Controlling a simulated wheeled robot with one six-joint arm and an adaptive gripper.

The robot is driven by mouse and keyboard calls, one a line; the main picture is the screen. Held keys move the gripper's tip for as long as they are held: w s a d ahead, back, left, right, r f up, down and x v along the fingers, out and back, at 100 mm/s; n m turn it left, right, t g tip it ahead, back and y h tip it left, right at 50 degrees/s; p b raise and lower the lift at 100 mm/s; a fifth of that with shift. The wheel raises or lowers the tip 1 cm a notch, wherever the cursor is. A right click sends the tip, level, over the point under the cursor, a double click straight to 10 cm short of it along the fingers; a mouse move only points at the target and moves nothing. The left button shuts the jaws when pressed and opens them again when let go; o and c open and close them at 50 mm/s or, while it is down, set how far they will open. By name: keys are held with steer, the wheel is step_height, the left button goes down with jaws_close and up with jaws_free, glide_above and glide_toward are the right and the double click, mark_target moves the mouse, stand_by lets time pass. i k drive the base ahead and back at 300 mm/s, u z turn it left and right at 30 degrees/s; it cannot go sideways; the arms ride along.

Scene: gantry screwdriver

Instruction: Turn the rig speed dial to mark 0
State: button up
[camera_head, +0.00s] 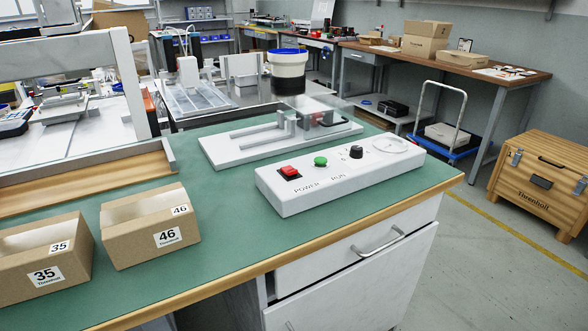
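A white control box (330,187) lies on the green bench top, near its right front corner. On its sloped face, from left to right, are a red POWER switch (289,171), a green RUN button (320,161), a small black knob (356,152) and a pale round dial (390,146) at the right end. The dial's marks and pointer are too small to read. Which of the knob and the round dial is the speed dial, I cannot tell. My gripper is not in view.
A white fixture plate (236,152) with grey rails stands just behind the box. Cardboard boxes 46 (150,225) and 35 (45,260) stand at the bench's left. The green bench top (240,240) is clear in front of the control box.

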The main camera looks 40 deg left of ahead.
mark_target(355, 152)
steer(key=u, duration=1.2)
steer(key=k, duration=0.85)
steer(key=z, duration=0.25)
steer(key=i, duration=1.65)
steer(key=u, duration=0.4)
